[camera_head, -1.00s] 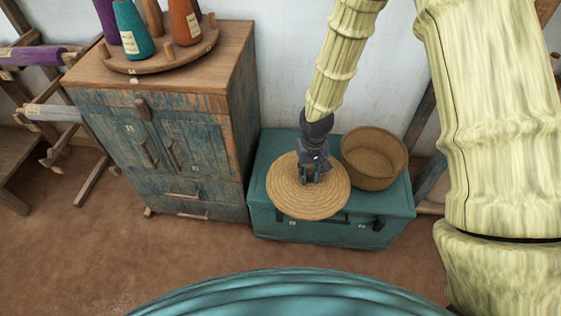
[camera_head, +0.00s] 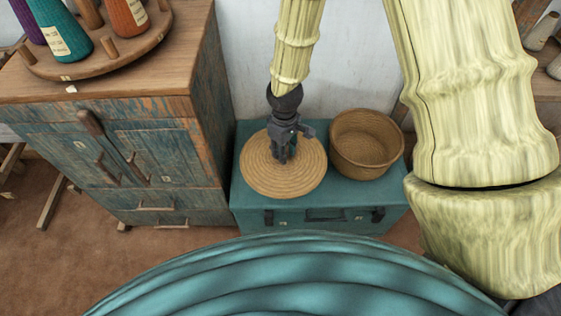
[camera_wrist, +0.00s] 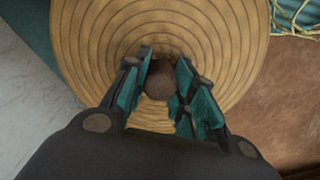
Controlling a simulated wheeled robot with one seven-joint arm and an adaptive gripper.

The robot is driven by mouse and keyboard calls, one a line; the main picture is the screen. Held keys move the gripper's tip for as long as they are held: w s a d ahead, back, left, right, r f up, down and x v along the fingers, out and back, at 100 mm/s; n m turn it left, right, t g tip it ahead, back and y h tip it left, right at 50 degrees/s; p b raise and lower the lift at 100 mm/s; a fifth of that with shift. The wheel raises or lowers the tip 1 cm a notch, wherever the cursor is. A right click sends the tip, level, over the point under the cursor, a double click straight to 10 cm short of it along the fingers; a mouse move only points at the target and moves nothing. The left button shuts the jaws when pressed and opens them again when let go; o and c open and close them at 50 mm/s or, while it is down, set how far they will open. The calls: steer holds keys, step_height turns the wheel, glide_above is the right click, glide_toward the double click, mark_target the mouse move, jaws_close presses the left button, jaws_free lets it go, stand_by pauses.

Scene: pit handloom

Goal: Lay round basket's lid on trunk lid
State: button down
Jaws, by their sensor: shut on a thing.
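The round basket's lid (camera_head: 262,174) is a flat coiled straw disc. It is over the left part of the teal trunk lid (camera_head: 338,193), beside the open round basket (camera_head: 366,145). My gripper (camera_head: 283,158) is above the lid's middle, shut on its round brown knob. In the wrist view, the teal-padded fingers (camera_wrist: 162,97) stand on both sides of the knob (camera_wrist: 161,79), with the coiled lid (camera_wrist: 225,40) spreading below. Whether the lid touches the trunk or hangs just above it, I cannot tell.
A worn blue cabinet (camera_head: 130,150) with a wooden top stands close on the left, bearing a round rack (camera_head: 110,52) of thread cones. A white wall (camera_head: 345,60) is behind the trunk.

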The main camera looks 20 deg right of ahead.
mark_target(288, 180)
steer(key=s+f+n+b, duration=0.1)
steer(key=f+n+b, duration=0.1)
steer(key=n, duration=0.1)
steer(key=s+f+n+b, duration=0.2)
steer(key=n+b, duration=0.1)
steer(key=s+f+n+b, duration=0.1)
steer(key=f+n+b, duration=0.1)
steer(key=n+b, duration=0.1)
steer(key=shift+s+a+f+n, duration=0.2)
steer(key=shift+s+f+n, duration=0.2)
steer(key=shift+n, duration=0.2)
steer(key=n+b, duration=0.1)
steer(key=s+f+n+b, duration=0.1)
steer(key=shift+s+n, duration=0.1)
steer(key=shift+n, duration=0.3)
steer(key=w, duration=0.5)
steer(key=w+d+f+b, duration=0.1)
steer(key=w, duration=0.4)
steer(key=w+d+b, duration=0.1)
steer(key=w, duration=0.4)
steer(key=shift+w+d+f, duration=0.25)
steer(key=shift+w+f, duration=0.05)
steer(key=shift+f+b, duration=0.9)
steer(key=shift+f, duration=0.9)
steer(key=shift+r, duration=0.1)
steer(key=c, duration=1.2)
jaws_free()
steer(key=shift+o, duration=0.2)
